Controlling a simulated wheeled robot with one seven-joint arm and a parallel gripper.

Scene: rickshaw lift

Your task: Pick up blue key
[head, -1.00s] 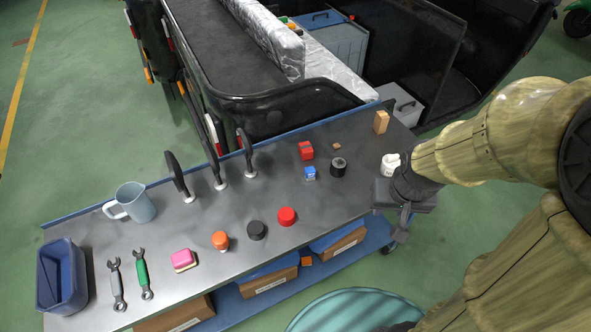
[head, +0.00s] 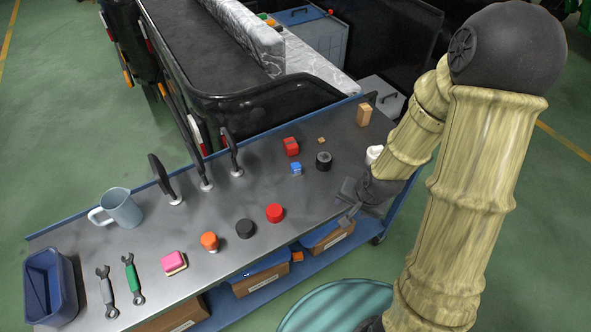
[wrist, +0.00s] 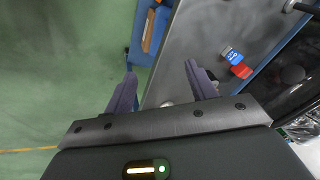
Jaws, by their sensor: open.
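A small blue block-like piece with a paler top (head: 296,169) is on the grey table, just below a red block; I see no other blue key shape. In the wrist view it is the blue piece with a pale end (wrist: 231,56), right of my fingers and touching or close to the red block (wrist: 241,70). My gripper (head: 348,213) is at the table's front edge, to the right of and nearer than the blue piece. Its two fingers (wrist: 160,70) are apart with nothing between them. The fingertips are small and unclear in the head view.
Around the blue piece stand the red block (head: 291,146), a dark cylinder (head: 323,161), a red round knob (head: 274,213) and a black one (head: 245,229). A white item (head: 374,153) is beside my arm. Upright black handles (head: 232,152) line the back edge.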

